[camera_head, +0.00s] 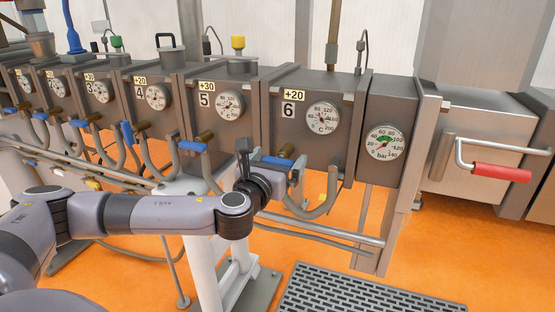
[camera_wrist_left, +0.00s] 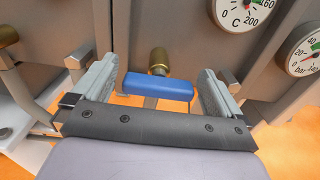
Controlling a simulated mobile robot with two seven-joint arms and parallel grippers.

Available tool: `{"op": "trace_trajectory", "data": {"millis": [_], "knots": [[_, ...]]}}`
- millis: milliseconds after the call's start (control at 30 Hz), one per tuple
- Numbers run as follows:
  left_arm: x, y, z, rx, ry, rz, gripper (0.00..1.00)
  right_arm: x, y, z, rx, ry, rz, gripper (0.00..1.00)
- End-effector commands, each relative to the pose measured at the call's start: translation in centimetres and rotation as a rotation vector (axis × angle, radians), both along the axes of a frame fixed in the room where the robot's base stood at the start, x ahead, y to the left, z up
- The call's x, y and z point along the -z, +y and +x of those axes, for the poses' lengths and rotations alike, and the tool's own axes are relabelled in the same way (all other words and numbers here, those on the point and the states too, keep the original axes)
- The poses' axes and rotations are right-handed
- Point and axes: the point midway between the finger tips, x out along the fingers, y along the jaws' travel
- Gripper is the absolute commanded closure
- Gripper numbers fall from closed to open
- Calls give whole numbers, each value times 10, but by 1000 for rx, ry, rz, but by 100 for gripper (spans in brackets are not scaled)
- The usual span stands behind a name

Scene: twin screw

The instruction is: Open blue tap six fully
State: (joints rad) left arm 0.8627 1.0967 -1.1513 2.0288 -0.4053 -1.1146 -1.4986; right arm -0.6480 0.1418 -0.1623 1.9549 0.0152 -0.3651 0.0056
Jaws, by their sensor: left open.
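Blue tap six (camera_head: 277,160) is a blue handle on a brass fitting below the panel marked 6 (camera_head: 289,110). In the left wrist view the blue handle (camera_wrist_left: 157,86) lies crosswise, with its brass stem (camera_wrist_left: 159,60) behind it. My left gripper (camera_head: 247,158) is beside the tap in the head view. In the left wrist view my left gripper (camera_wrist_left: 160,88) is open, with one finger on each side of the handle and a gap at both ends. Contact with the handle cannot be seen. My right gripper is not in view.
Other blue taps, such as the one under panel 5 (camera_head: 192,146), line the machine to the left. A curved hose (camera_head: 322,203) and a horizontal rail (camera_head: 325,229) run below the tap. A red handle (camera_head: 502,173) sticks out at the right. A floor grate (camera_head: 360,290) lies in front.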

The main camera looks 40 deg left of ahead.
Motion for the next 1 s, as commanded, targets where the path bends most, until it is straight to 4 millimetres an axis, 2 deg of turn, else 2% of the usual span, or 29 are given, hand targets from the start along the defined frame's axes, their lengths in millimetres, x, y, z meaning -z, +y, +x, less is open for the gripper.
{"op": "trace_trajectory", "data": {"millis": [267,300,433,467,767,1000], "knots": [[0,0,2,0,1,-1,0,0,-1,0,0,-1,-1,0],[0,0,2,0,1,-1,3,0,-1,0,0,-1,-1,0],[0,0,2,0,1,-1,46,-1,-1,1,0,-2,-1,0],[0,0,2,0,1,-1,47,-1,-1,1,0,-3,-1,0],[0,1,2,-1,-6,-29,47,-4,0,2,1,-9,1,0],[1,1,1,-1,-35,-152,47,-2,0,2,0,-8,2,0]]}}
